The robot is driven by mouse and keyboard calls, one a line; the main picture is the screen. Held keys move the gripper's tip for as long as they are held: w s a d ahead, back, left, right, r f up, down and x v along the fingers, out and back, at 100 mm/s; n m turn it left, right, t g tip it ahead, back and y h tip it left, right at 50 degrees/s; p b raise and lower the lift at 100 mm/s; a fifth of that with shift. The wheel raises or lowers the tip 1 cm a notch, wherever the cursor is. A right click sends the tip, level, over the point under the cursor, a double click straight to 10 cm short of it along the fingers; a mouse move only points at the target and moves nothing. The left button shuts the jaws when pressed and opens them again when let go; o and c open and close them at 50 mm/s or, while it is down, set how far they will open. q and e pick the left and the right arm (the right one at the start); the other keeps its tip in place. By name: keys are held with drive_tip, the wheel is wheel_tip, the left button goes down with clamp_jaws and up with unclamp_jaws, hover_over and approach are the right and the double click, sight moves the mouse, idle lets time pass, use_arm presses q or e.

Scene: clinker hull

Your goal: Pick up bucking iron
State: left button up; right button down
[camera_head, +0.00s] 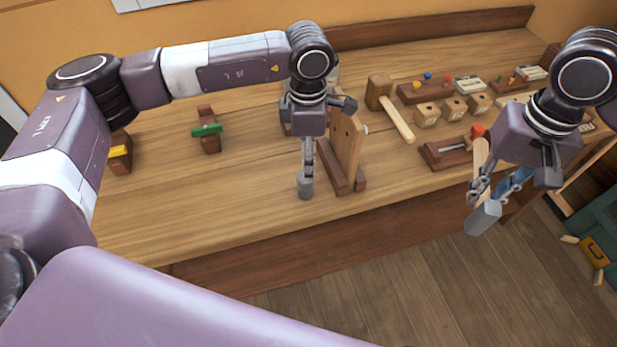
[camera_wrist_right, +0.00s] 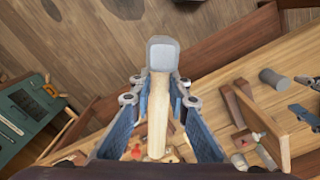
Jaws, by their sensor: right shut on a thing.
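The bucking iron, a grey metal block on a pale wooden handle, is in my right gripper (camera_head: 497,182), in front of the bench's right part. Its grey block (camera_head: 483,217) hangs below the fingers, tilted. In the right wrist view the block (camera_wrist_right: 162,53) and handle (camera_wrist_right: 158,115) lie between the blue-padded fingers, which are shut on the handle. My left gripper (camera_head: 308,145) points down over the bench beside an upright wooden board. A grey cylinder (camera_head: 305,187) shows below it; I cannot tell whether the left fingers hold it.
The upright board on its wooden base (camera_head: 347,147) stands mid-bench (camera_head: 240,205). A mallet (camera_head: 392,108), wooden blocks (camera_head: 453,109) and small trays lie behind and to the right. A green clamp (camera_head: 207,130) sits at left. A green toolbox (camera_head: 600,235) stands on the floor at right.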

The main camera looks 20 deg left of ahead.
sight(306, 184)
use_arm(q)
wheel_tip(306, 184, down, 5)
drive_tip(key=shift+s+f+p, duration=0.1)
drive_tip(key=shift+p, duration=0.85)
use_arm(e)
wheel_tip(306, 184, up, 3)
drive_tip(key=shift+s+f, duration=0.1)
drive_tip(key=shift+f, duration=0.05)
use_arm(q)
drive_tip(key=f+p, duration=0.1)
drive_tip(key=f, duration=0.1)
drive_tip(key=f+p, duration=0.1)
drive_tip(key=shift+a+f+p, duration=0.25)
drive_tip(key=shift+f+p, duration=0.1)
drive_tip(key=shift+f, duration=0.05)
use_arm(e)
wheel_tip(306, 184, up, 3)
drive_tip(key=shift+f, duration=0.2)
use_arm(q)
drive_tip(key=shift+f, duration=0.7)
use_arm(e)
drive_tip(key=shift+r, duration=0.15)
use_arm(q)
drive_tip(key=shift+c, duration=0.2)
clamp_jaws()
drive_tip(key=shift+w+r, duration=0.1)
drive_tip(key=shift+w, duration=0.15)
